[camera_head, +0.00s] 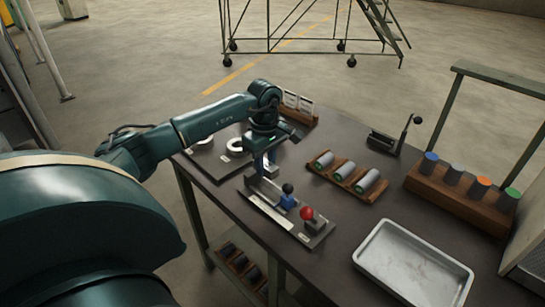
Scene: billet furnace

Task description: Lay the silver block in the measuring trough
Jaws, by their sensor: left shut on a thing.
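My left gripper (268,161) comes in from the left and points down over the dark table. It is shut on a small grey piece that looks like the silver block (268,171), mostly hidden by the fingers. Directly below is a long grey fixture that looks like the measuring trough (268,215), with a pale strip along its near side. It carries a blue part with a black ball knob (287,190) and a red ball knob (307,213). I cannot tell whether the block touches the trough. My right gripper is not in view.
A wooden rack (331,182) with three grey cylinders stands right of the trough. A wooden stand (447,202) holds several colour-topped cylinders. An empty metal tray (413,262) lies at front right. A small lever device (384,142) and a card holder (301,118) stand behind.

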